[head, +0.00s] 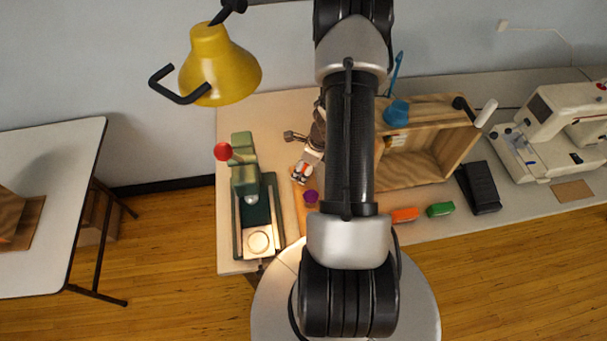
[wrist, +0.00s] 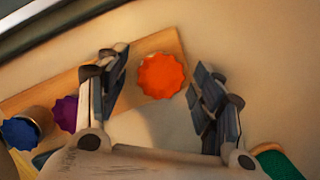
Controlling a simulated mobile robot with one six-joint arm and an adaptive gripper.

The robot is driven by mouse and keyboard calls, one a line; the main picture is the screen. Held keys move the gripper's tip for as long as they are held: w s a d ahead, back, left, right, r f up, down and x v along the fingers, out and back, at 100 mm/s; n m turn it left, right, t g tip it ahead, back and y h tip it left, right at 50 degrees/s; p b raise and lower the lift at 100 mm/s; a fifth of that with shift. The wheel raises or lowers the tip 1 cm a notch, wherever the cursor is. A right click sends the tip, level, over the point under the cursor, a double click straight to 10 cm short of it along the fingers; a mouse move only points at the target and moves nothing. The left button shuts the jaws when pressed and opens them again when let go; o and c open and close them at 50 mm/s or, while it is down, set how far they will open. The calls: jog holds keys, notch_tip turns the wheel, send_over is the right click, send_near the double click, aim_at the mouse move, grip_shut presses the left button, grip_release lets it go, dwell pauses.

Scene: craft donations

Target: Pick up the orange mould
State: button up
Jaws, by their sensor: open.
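The orange mould (wrist: 162,76) is a round piece with a scalloped edge. It lies near the end of a wooden board (wrist: 55,92) in the wrist view. My gripper (wrist: 157,72) is open, with one finger on each side of the mould in the picture and a visible gap to each. How far the fingertips are above the board is hard to tell. A purple mould (wrist: 66,113), partly behind the left finger, and a blue mould (wrist: 20,134) lie farther left. In the head view my gripper (head: 302,172) is small, over the board, near the purple mould (head: 310,196).
A green press (head: 245,181) with a red knob stands left of my gripper. A wooden crate (head: 452,148) stands to the right. An orange item (head: 404,215) and a green item (head: 440,209) lie at the table's front. A yellow lamp (head: 222,65) hangs at upper left.

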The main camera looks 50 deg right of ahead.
jog(key=shift+w+f, duration=0.1)
jog(key=shift+f, duration=0.05)
jog(key=shift+c, duration=0.3)
jog(key=c, duration=1.2)
